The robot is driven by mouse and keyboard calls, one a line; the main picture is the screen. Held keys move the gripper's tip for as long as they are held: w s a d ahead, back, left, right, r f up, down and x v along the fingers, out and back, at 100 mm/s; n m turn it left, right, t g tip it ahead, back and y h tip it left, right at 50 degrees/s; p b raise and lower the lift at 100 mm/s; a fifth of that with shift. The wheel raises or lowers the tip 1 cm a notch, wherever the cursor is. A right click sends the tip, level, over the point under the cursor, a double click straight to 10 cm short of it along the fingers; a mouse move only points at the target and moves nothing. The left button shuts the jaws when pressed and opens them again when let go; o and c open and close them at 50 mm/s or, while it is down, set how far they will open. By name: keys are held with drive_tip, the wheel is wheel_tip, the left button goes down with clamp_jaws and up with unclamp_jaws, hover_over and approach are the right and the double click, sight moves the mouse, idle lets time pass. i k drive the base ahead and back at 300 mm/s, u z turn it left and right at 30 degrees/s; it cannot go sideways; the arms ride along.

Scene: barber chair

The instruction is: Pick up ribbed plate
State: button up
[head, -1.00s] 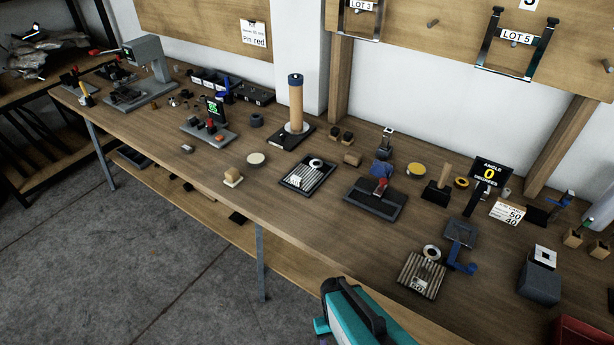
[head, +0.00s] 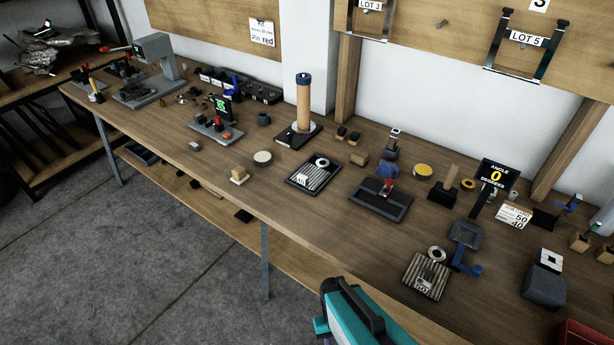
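A ribbed plate (head: 427,277) with pale and dark ridges lies on the workbench near its front edge, right of centre. A small label and a round ring sit at its edges. A second ribbed piece (head: 316,174) with finer light and dark ridges lies in a dark tray (head: 297,185) nearer the middle of the bench, also with a ring and a white label on it. A teal and black part of my arm shows at the bottom centre, in front of the bench edge. My gripper's fingertips are not visible, and nothing is seen held.
The long wooden workbench (head: 215,185) carries many small fixtures. A blue bracket (head: 466,263) stands just right of the near ribbed plate. A dark block (head: 545,285) is farther right. A black tray (head: 380,207) with a red-topped part lies behind. Bare wood lies left of the near plate.

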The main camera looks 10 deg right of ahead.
sight(310, 177)
drive_tip(key=u, duration=0.15)
drive_tip(key=k, duration=1.6)
drive_tip(key=u, duration=0.8)
drive_tip(key=i, duration=1)
